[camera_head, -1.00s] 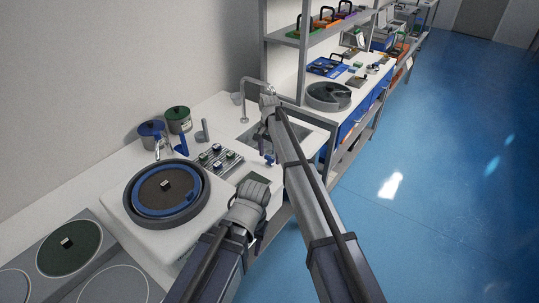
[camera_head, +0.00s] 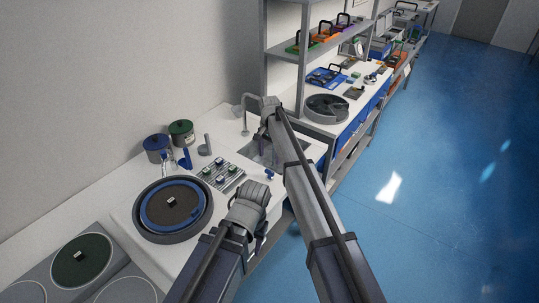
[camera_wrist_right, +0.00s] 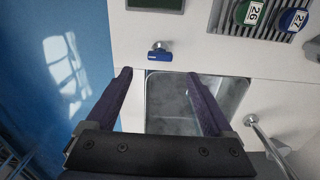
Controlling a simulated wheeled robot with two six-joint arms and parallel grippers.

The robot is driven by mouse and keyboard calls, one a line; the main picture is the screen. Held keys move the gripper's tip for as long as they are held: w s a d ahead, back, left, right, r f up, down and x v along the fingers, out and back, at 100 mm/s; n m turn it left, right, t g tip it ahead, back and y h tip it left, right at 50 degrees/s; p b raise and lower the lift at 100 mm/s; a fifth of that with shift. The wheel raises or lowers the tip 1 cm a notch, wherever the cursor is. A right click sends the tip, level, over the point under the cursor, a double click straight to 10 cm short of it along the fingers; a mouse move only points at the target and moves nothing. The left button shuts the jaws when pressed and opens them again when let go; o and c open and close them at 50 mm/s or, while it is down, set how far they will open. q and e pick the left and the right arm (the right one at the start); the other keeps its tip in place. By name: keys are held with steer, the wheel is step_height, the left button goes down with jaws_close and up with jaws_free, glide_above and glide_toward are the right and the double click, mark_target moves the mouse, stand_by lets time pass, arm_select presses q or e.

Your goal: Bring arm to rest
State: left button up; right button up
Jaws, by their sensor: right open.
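My right arm reaches from the lower right in the head view. Its gripper (camera_head: 262,142) hangs over the sink (camera_head: 283,148), partly hidden by my wrist. In the right wrist view the gripper (camera_wrist_right: 160,76) is open, its two dark fingers apart over the grey sink basin (camera_wrist_right: 172,118), with nothing between them. My left arm reaches from the lower middle in the head view. Its gripper (camera_head: 262,234) is low by the bench's front edge, mostly hidden behind my wrist, so its opening cannot be told.
A small blue-and-metal fitting (camera_wrist_right: 160,55) sits by the sink's edge. A faucet (camera_wrist_right: 262,132) stands beside the basin. A rack of numbered samples (camera_head: 220,176), a round polishing disc (camera_head: 172,204) and lidded pots (camera_head: 181,132) are on the bench. The blue floor (camera_head: 430,220) at right is clear.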

stand_by(0.3)
steer(key=s+d+n, duration=0.2)
steer(key=s+d, duration=0.4)
steer(key=s, duration=0.5)
steer(key=s+d+n, duration=0.3)
steer(key=s+d, duration=0.3)
steer(key=s, duration=0.6)
steer(key=s+d+n, duration=0.2)
steer(key=s+d, duration=0.3)
steer(key=s, duration=0.6)
steer(key=s+a+n+h, duration=0.1)
steer(key=s+a+n, duration=0.3)
steer(key=a, duration=0.6)
steer(key=shift+s+a, duration=0.35)
steer(key=shift+s, duration=0.45)
